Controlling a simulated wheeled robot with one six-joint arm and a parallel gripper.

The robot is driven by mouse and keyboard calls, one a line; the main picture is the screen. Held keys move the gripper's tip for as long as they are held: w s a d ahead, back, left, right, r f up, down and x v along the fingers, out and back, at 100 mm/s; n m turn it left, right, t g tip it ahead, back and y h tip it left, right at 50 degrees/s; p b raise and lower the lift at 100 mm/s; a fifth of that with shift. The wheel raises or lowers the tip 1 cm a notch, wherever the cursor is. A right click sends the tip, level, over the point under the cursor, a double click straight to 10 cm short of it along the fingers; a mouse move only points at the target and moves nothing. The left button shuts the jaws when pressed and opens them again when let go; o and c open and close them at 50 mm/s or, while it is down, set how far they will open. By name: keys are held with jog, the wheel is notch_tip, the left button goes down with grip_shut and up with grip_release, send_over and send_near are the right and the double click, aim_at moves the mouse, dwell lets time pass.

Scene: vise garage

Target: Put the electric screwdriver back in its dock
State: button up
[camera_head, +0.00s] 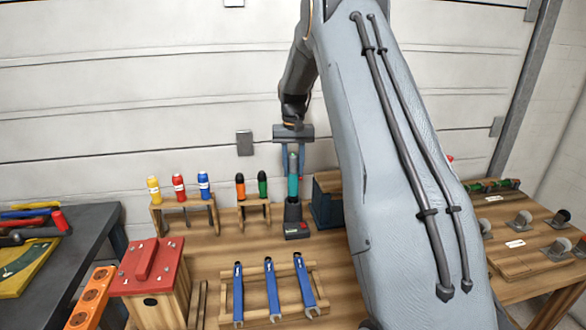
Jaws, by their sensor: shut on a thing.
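The electric screwdriver (293,187) has a teal body and stands upright in the camera_head view. My gripper (293,162) points down from above and is shut on its upper part. A dark dock (296,231) with a small red mark sits on the wooden bench right below the screwdriver. The screwdriver's lower end meets a dark upright part above the dock. I cannot tell whether that part belongs to the tool or the dock, or whether the tool is seated. The jaws hide part of the tool's top.
Left of the dock are wooden racks with yellow, red and blue (203,186) and orange and green (262,186) screwdrivers. A dark blue box (326,203) stands close on the right. Blue wrenches (270,287) lie in front. A red-roofed birdhouse (152,268) is at front left.

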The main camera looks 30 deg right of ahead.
jog(key=shift+f, duration=0.1)
jog(key=shift+f+b, duration=0.5)
jog(key=shift+f, duration=0.85)
jog(key=shift+f+b, duration=0.35)
jog(key=shift+f, duration=1.15)
jog(key=o, duration=1.5)
jog(key=shift+r, duration=0.1)
